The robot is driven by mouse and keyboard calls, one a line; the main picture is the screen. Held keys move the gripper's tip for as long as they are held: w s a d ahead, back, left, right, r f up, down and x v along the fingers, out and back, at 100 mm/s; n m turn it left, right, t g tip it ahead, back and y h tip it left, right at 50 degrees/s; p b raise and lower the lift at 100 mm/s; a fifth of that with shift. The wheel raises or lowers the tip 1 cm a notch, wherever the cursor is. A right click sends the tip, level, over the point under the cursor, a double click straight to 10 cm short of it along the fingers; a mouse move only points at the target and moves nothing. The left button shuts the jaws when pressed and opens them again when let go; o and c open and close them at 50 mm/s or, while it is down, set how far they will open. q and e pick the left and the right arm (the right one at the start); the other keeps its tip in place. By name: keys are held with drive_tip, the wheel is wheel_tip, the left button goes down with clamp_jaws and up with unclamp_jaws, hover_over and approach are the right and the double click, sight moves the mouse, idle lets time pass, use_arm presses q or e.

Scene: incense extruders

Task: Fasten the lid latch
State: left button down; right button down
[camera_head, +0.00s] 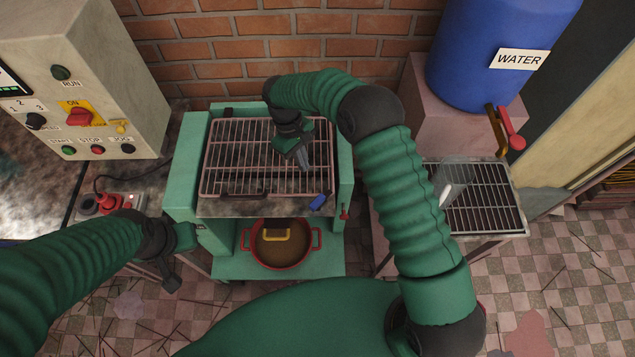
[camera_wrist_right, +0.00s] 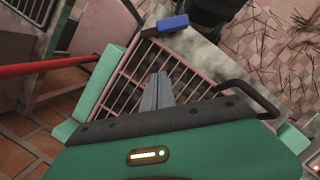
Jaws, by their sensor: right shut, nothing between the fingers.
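The pink wire-grid lid (camera_head: 230,150) lies flat, closed down over the green machine (camera_head: 183,175), with a dark handle (camera_head: 242,196) on its front edge. The blue-gripped latch (camera_head: 319,201) sits at the front right corner of the machine, slanted; I cannot tell whether it is engaged. It also shows at the top of the right wrist view (camera_wrist_right: 172,23). My right gripper (camera_head: 303,163) is shut and empty above the right part of the lid, apart from the latch. My left gripper (camera_head: 172,282) hangs low, left of the machine; its jaw opening is unclear.
A red pot (camera_head: 250,259) sits on the shelf below. A control box (camera_head: 130,100) stands left, and a red button station (camera_head: 107,203) below it. On the right are a wire rack (camera_head: 495,205) with a clear beaker (camera_head: 452,183) and a blue water barrel (camera_head: 470,60).

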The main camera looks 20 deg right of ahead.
sight(319, 190)
drive_tip(key=x, duration=0.3)
drive_tip(key=p+x, duration=0.1)
drive_tip(key=x, duration=0.1)
drive_tip(key=shift+s+d+f, duration=0.2)
drive_tip(key=shift+d+f, duration=0.05)
drive_tip(key=shift+f, duration=0.05)
drive_tip(key=s+d+p, duration=0.2)
drive_tip(key=shift+s+f+p, duration=0.35)
drive_tip(key=shift+s+f, duration=0.05)
drive_tip(key=shift+s+d+f, duration=0.15)
drive_tip(key=shift+s, duration=0.25)
drive_tip(key=shift+w, duration=0.1)
